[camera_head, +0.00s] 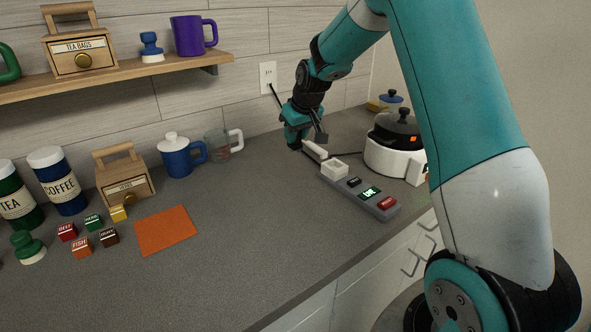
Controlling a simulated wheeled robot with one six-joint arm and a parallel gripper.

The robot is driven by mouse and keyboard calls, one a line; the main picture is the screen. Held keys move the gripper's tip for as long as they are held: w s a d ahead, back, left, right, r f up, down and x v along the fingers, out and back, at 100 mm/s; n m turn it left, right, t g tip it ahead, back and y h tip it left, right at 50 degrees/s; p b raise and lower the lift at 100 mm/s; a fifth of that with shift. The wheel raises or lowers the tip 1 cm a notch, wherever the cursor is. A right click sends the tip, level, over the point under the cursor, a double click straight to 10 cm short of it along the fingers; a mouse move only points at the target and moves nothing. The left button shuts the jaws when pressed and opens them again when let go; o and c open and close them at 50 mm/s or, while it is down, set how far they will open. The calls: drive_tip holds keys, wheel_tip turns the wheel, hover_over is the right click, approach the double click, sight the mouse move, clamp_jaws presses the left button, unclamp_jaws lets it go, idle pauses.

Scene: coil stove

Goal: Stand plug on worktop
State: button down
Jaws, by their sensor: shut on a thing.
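My gripper (307,142) hangs over the back of the worktop (235,222), tilted, with its fingers around the small white plug (316,152). The plug is just behind and left of the white socket block (334,169) on a grey power strip (372,199). The plug looks tilted and apart from the socket, but the small gap is hard to judge. My gripper hides part of the plug. A dark cord (348,153) runs from near it toward the white cooker (392,160). The strip has a lit green display (371,192) and a red switch (387,203).
A wall outlet (268,76) has a black cord running down behind my gripper. Worktop between the orange mat (165,230) and strip is clear.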

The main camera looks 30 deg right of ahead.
wheel_tip(320, 180, down, 11)
drive_tip(key=shift+f+p, duration=0.1)
drive_tip(key=shift+p, duration=0.75)
drive_tip(key=c, duration=0.8)
unclamp_jaws()
drive_tip(key=b+v, duration=0.2)
drive_tip(key=v, duration=1)
drive_tip(key=s+a+r+n+y, duration=0.1)
drive_tip(key=s+a+r, duration=0.25)
drive_tip(key=a, duration=0.45)
drive_tip(key=s+a+r+n+g+y, duration=0.1)
drive_tip(key=s+a+n, duration=0.1)
drive_tip(key=s+a, duration=0.4)
drive_tip(key=s+a+r+n+g+y, duration=0.1)
drive_tip(key=s+a, duration=0.5)
drive_tip(key=s, duration=0.6)
drive_tip(key=s+a+r+n+g+y, duration=0.1)
drive_tip(key=s+a+r+n+g, duration=0.1)
drive_tip(key=s+a, duration=0.5)
drive_tip(key=shift+s+r+n+g, duration=0.2)
drive_tip(key=shift+s+r, duration=0.15)
drive_tip(key=shift+s, duration=0.4)
drive_tip(key=shift+s+r+n+g, duration=0.1)
drive_tip(key=shift+s+r+n, duration=0.2)
drive_tip(key=shift+s, duration=0.4)
